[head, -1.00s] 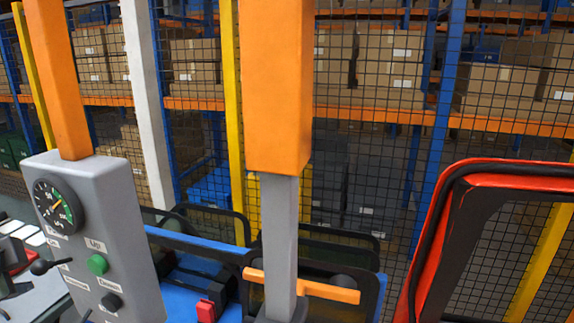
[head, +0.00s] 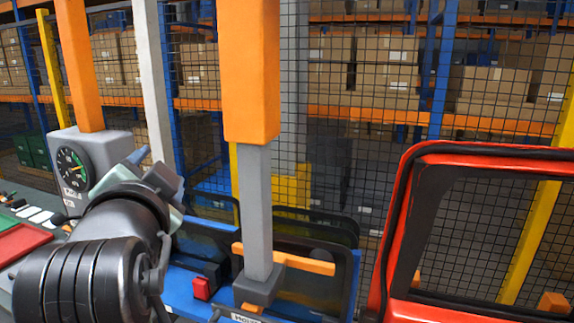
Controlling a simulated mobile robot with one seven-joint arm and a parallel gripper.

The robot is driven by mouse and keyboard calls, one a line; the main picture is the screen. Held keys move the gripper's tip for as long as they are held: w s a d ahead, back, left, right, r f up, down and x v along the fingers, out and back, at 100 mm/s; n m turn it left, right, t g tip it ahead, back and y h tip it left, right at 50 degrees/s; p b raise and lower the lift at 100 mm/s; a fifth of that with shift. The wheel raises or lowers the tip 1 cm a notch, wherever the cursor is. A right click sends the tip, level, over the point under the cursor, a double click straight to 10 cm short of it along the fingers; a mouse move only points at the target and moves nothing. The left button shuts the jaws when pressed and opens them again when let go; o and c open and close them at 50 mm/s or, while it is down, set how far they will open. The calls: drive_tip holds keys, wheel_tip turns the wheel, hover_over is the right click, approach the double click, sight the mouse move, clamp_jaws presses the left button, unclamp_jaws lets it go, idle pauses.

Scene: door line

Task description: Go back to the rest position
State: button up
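My arm reaches up from the lower left in the head view, dark grey and black. At its far end is my gripper (head: 150,172), seen from behind in front of the grey control box (head: 75,142).
An orange and grey post (head: 252,90) stands mid-view above a blue fixture with dark panes (head: 310,270). A red door frame (head: 400,220) fills the right. Left lies a red tray (head: 22,241). Behind are a mesh fence and shelves of boxes (head: 390,60).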

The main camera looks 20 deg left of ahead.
drive_tip(key=s+d+r+n+t+h+b, duration=0.15)
drive_tip(key=d+r+t, duration=0.25)
drive_tip(key=d, duration=0.5)
drive_tip(key=s+d+r+n+t+h+b, duration=0.1)
drive_tip(key=d+r+t+h, duration=0.25)
drive_tip(key=d, duration=0.65)
drive_tip(key=s+d+r+n+t+h, duration=0.1)
drive_tip(key=s+d+r+t+h, duration=0.2)
drive_tip(key=s+d+r+t, duration=0.2)
drive_tip(key=s+d, duration=0.3)
drive_tip(key=shift+d+r+n+b, duration=0.2)
drive_tip(key=shift+d+n+b, duration=0.05)
drive_tip(key=shift+n+b, duration=0.1)
